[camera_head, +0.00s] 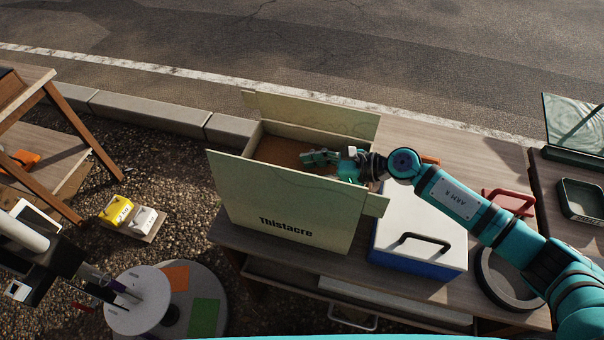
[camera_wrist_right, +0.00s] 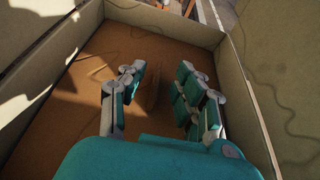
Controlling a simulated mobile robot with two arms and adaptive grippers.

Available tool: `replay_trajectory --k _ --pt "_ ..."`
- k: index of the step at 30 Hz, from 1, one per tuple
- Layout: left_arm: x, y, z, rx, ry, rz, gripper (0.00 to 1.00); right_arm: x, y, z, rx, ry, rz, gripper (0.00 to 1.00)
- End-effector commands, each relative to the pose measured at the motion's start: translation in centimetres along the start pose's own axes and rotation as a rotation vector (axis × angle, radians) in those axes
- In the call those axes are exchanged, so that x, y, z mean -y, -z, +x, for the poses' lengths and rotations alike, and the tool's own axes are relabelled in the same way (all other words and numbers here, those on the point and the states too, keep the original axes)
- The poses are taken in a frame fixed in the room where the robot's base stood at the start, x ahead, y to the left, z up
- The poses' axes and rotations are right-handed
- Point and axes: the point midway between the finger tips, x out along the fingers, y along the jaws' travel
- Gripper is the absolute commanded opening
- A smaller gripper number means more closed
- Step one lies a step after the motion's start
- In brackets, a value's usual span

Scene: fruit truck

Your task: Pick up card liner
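The card liner looks to be the brown sheet (camera_head: 278,151) on the floor of the pale box marked "Thistacre" (camera_head: 238,190). In the right wrist view the brown sheet (camera_wrist_right: 62,135) lies flat, with faint marks on it and box walls around it. My right gripper (camera_head: 309,158) reaches into the box from its right side. In the right wrist view its fingers (camera_wrist_right: 157,82) are apart with nothing between them, above the sheet; whether the tips touch it I cannot tell. My left gripper is not in view.
The box's flaps stand open around its top. A white and blue case (camera_head: 420,228) with a black handle stands to its right, under my right arm. A dark round ring (camera_head: 492,292) and a red-handled item (camera_head: 508,200) are farther right.

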Motion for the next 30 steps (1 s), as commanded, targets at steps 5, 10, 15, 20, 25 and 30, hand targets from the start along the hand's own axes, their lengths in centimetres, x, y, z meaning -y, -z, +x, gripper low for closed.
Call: replay_trajectory --k 5,10,15,20,25,30 --pt "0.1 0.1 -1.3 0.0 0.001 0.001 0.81 -0.1 -0.3 2.6 0.002 0.0 0.001 0.33" --pt "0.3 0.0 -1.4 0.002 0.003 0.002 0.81 -0.1 -0.1 3.5 0.0 0.001 0.0 0.33" --pt "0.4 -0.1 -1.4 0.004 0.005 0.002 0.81 -0.1 0.0 3.5 0.0 0.001 -0.001 0.33" --pt "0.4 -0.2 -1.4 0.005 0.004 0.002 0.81 -0.1 0.0 3.4 0.001 0.0 0.0 0.12" --pt "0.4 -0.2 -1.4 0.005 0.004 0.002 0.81 -0.1 0.0 3.4 0.001 0.0 0.0 0.0" --pt "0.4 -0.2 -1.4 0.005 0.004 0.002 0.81 -0.1 0.0 3.4 0.001 0.0 0.0 0.0"
